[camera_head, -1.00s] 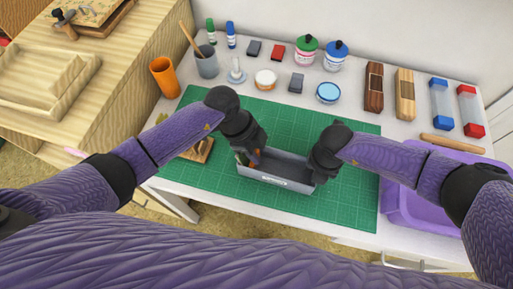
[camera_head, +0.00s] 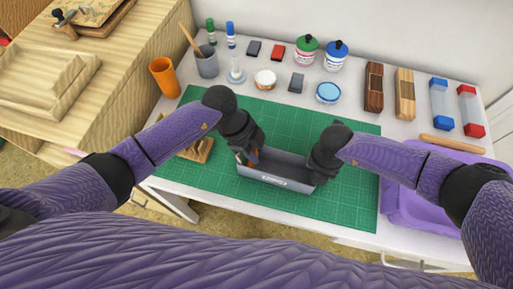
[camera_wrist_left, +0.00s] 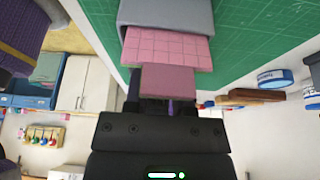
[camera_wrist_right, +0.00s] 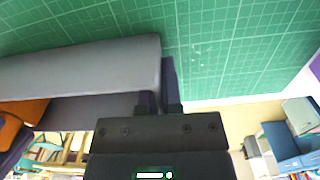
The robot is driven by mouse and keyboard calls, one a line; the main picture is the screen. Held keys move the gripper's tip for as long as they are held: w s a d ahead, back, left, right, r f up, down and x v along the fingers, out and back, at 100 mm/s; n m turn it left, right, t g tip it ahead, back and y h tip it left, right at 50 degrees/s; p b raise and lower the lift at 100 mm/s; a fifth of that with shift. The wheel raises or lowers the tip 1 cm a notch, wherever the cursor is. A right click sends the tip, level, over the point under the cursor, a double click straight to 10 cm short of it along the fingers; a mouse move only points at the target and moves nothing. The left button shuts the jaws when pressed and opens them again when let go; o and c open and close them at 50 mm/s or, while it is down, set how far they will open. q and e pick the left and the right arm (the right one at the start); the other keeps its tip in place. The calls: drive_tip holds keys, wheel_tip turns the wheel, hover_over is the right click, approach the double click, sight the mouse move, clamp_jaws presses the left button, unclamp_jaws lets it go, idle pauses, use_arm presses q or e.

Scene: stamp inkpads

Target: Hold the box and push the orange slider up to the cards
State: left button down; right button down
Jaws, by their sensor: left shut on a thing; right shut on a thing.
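The long grey box (camera_head: 276,176) lies on the green mat, open at the top. My right gripper (camera_head: 321,177) is at its right end; in the right wrist view the fingers (camera_wrist_right: 160,102) are closed on the end of the box (camera_wrist_right: 80,68). My left gripper (camera_head: 250,155) is at the left end, largely hiding what is there. In the left wrist view its fingers (camera_wrist_left: 168,100) are shut on a pink piece (camera_wrist_left: 168,78), before a pink gridded panel (camera_wrist_left: 165,48); I cannot tell whether these are cards. Orange, apparently the slider (camera_wrist_right: 20,112), shows at the right wrist view's left edge.
The green cutting mat (camera_head: 345,205) is clear in front and to the right of the box. A wooden piece (camera_head: 200,150) lies left of it.

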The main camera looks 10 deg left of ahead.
use_arm(q)
drive_tip(key=shift+w+a, duration=0.15)
drive_tip(key=shift+a, duration=0.45)
drive_tip(key=c, duration=0.7)
unclamp_jaws()
drive_tip(key=shift+r, duration=0.1)
drive_tip(key=v, duration=1.2)
drive_tip(key=shift+d, duration=0.1)
drive_tip(key=shift+c, duration=0.2)
